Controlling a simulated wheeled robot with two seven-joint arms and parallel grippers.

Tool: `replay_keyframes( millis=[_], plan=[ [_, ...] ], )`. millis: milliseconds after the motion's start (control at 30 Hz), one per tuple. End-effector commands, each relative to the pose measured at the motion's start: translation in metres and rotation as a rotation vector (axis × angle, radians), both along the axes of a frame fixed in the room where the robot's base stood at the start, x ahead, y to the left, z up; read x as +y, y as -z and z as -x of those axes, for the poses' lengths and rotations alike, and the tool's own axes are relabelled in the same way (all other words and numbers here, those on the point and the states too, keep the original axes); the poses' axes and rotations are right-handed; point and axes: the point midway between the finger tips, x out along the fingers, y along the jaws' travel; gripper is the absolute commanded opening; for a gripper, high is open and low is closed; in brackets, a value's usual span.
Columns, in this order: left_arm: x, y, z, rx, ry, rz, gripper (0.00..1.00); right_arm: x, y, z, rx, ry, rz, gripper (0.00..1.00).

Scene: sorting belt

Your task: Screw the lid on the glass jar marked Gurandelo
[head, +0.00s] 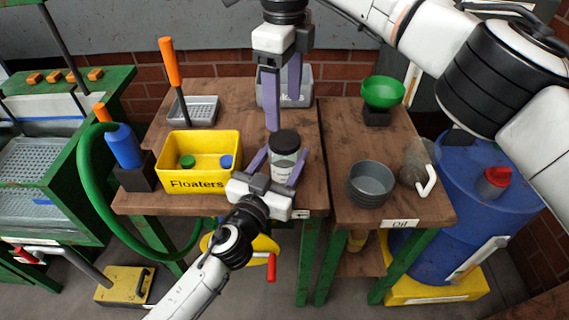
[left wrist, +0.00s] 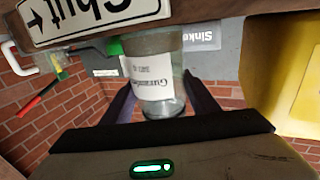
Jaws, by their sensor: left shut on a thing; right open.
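The glass jar (head: 283,168) with a pale label stands upright at the front of the middle table. Its label reads Gurandelo in the left wrist view (left wrist: 150,82). A black lid (head: 286,141) sits on the jar's mouth; I cannot tell how tight it is. My left gripper (head: 279,164) is shut on the jar's body from the front, one finger on each side. My right gripper (head: 283,112) is open and empty, pointing down above and just behind the lid, apart from it as far as I can see.
A yellow Floaters bin (head: 201,182) stands left of the jar, a grey bin (head: 304,82) behind it. On the right table are a grey round pot (head: 371,184), a green bowl (head: 382,92) and a glass vessel (head: 416,163). A blue drum (head: 477,220) stands further right.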

Motion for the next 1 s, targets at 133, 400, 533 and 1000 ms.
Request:
replay_keyframes(
  millis=[133, 400, 533, 1000],
  plan=[
    [0.0, 0.0, 0.0, 0.001, 0.0, 0.0, 0.0, -0.001, 0.017, 0.0, 0.003, 0.0, 0.002, 0.71],
    [0.0, 0.0, 0.0, 0.001, 0.0, 0.0, 0.0, -0.001, 0.059, 0.001, 0.003, 0.001, 0.001, 0.71],
    [0.0, 0.0, 0.0, 0.001, 0.0, 0.0, 0.0, 0.0, 0.072, 0.0, 0.001, 0.002, 0.001, 0.71],
    [0.0, 0.0, 0.0, 0.001, 0.0, 0.0, 0.0, -0.001, 0.079, 0.0, 0.0, 0.002, 0.001, 0.61]
  ],
)
